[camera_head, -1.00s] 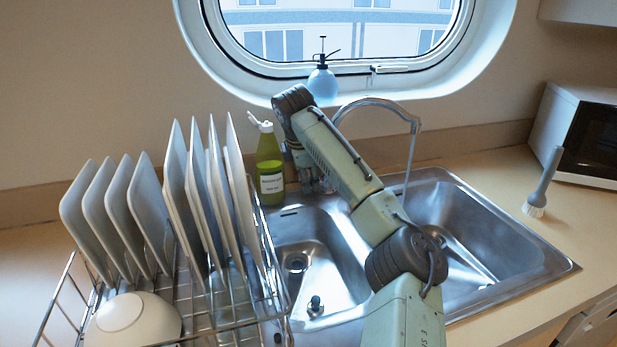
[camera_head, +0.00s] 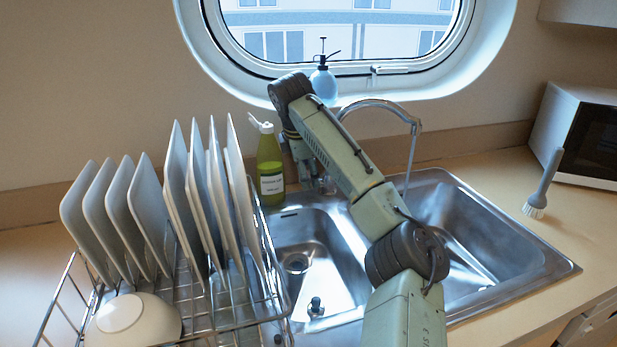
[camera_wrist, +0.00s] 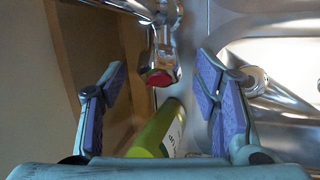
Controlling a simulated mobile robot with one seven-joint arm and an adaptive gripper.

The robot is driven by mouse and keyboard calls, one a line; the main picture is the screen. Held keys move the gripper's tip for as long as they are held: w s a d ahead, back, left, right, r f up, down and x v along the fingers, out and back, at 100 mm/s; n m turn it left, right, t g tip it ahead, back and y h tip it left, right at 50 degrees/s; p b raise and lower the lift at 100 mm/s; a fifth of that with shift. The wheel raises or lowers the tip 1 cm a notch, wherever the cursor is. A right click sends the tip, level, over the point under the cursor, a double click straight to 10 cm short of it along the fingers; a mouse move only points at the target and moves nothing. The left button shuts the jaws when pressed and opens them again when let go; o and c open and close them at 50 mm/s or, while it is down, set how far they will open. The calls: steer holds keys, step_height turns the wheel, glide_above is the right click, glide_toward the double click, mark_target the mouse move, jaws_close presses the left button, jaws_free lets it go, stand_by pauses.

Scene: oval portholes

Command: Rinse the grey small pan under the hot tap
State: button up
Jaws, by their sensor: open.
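The tap (camera_head: 375,103) has a curved metal spout behind the sink. A thin pale line runs down from the spout's end towards the right basin; I cannot tell whether it is water. In the wrist view, a chrome tap handle with a red cap (camera_wrist: 160,78) lies between the fingers of my gripper (camera_wrist: 162,68). The fingers are open, with gaps on both sides of the handle. In the head view my gripper (camera_head: 318,182) is low at the back of the sink, partly hidden by my arm. I can make out no grey small pan.
A green bottle (camera_head: 270,165) stands just left of my gripper and shows below the handle in the wrist view (camera_wrist: 160,135). A dish rack (camera_head: 235,325) with plates and a bowl is at left. A spray bottle (camera_head: 323,82) stands on the sill. A brush (camera_head: 543,185) is at right.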

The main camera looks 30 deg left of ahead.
steer(key=v, duration=0.8)
steer(key=shift+s+r, duration=0.2)
steer(key=shift+r, duration=0.05)
steer(key=shift+c, duration=0.2)
